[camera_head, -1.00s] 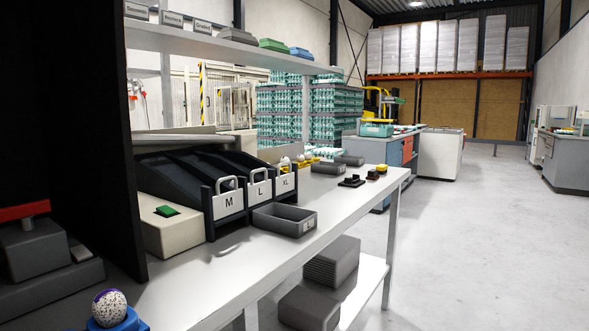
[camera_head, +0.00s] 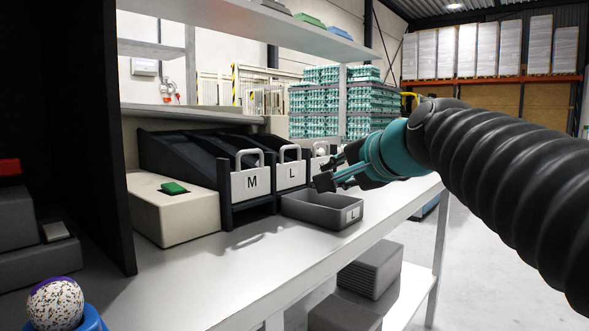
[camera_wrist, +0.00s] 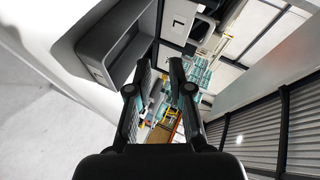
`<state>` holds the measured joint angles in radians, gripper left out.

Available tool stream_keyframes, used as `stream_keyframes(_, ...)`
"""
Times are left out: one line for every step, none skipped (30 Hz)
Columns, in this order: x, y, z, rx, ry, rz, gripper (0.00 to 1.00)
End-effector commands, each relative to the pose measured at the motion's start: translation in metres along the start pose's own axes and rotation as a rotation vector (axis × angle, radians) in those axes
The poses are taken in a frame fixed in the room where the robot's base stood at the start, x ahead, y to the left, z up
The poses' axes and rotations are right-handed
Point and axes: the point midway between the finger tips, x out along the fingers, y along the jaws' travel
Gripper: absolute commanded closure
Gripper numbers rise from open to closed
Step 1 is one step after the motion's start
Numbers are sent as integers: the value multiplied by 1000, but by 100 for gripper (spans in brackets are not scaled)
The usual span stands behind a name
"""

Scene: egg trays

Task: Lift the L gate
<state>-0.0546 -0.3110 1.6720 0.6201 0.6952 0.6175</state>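The L gate (camera_head: 290,176) is a white panel marked "L" with a white loop handle on top, at the front of a dark sloped chute. It sits level with the M gate (camera_head: 250,184) to its left and looks lowered. My gripper (camera_head: 327,171) is to the right of the L gate's handle, apart from it, and partly covers the gate on the right. In the wrist view my gripper (camera_wrist: 158,84) has its two fingers spread with nothing between them. The L gate (camera_wrist: 178,22) shows there near the top, beyond the fingertips.
A grey tray (camera_head: 300,207) labelled "L" stands on the white table below the gates; it fills the upper left of the wrist view (camera_wrist: 88,45). A beige box (camera_head: 172,215) with a green button (camera_head: 174,188) is to the left. A speckled egg (camera_head: 56,303) sits front left.

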Motion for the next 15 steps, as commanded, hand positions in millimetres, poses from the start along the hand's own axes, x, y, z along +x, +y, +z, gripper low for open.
stream_keyframes(9,-12,-4,54,1,-50,80)
stream_keyframes(12,-22,-6,85,1,-75,80)
stream_keyframes(14,-33,-9,120,-1,-105,80)
stream_keyframes(16,-39,-10,144,-3,-124,80)
stream_keyframes(16,-46,-12,162,-4,-140,80)
stream_keyframes(17,-52,-14,183,-6,-158,80)
stream_keyframes(18,-56,-14,194,-8,-166,80)
stream_keyframes(19,-59,-14,203,-10,-173,80)
stream_keyframes(20,-62,-15,211,-11,-180,80)
stream_keyframes(21,-64,-15,214,-12,-182,80)
stream_keyframes(23,-64,-15,216,-12,-183,80)
stream_keyframes(27,-65,-16,217,-13,-183,80)
stream_keyframes(31,-66,-16,217,-13,-182,80)
stream_keyframes(34,-66,-16,216,-13,-182,80)
stream_keyframes(40,-68,-16,216,-13,-182,80)
